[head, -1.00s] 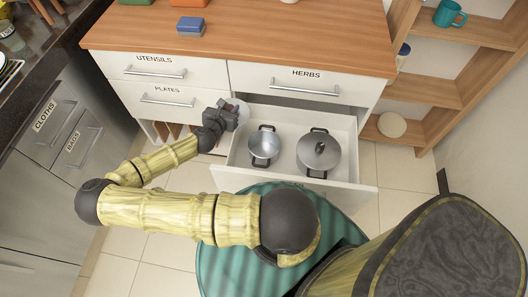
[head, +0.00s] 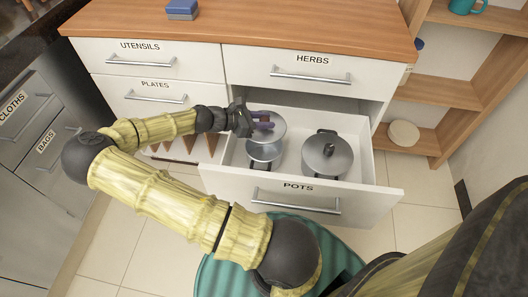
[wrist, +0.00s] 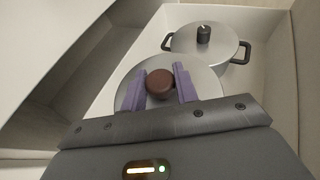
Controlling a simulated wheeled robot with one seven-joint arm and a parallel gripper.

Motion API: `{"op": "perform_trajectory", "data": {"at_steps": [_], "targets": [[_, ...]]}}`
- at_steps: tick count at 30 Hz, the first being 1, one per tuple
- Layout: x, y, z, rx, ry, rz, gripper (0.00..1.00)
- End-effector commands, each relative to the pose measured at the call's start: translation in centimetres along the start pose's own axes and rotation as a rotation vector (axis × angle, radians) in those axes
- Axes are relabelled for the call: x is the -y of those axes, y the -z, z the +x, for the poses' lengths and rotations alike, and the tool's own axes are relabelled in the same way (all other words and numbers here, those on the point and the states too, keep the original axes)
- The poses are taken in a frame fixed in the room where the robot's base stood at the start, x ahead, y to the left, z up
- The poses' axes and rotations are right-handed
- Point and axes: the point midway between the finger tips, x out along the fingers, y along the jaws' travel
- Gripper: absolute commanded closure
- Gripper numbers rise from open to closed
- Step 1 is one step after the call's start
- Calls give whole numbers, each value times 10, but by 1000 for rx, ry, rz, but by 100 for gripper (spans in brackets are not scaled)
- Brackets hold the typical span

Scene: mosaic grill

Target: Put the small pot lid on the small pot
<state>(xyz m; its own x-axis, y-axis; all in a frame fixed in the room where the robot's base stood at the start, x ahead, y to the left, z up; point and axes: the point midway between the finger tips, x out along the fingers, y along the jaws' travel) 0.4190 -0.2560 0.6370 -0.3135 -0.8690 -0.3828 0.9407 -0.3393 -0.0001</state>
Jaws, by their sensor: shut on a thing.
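My gripper (head: 262,121) is shut on the knob of the small pot lid (head: 271,133), a round silvery disc. In the wrist view the purple fingers (wrist: 159,85) pinch the brown knob, and the lid (wrist: 207,75) spreads beneath them. The small pot (head: 263,158) stands in the open drawer in the head view, directly below the lid, and the lid covers its far part. The lid appears tilted and above the pot; I cannot tell whether they touch. In the wrist view the small pot is hidden under the lid.
A larger lidded pot (head: 327,154) stands to the right in the same drawer; it also shows in the wrist view (wrist: 206,46). The drawer front labelled POTS (head: 300,195) is pulled out. The cabinet with the HERBS drawer (head: 312,70) rises behind.

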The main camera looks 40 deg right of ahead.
Motion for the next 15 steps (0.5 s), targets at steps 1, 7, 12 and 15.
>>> {"op": "perform_trajectory", "data": {"at_steps": [1, 7, 12, 15], "targets": [[0, -1, 0, 0, 1, 1, 96], [0, -1, 0, 1, 0, -1, 96], [0, 16, 6, 3, -1, -4, 96], [0, 34, 14, 3, 0, -4, 96]]}}
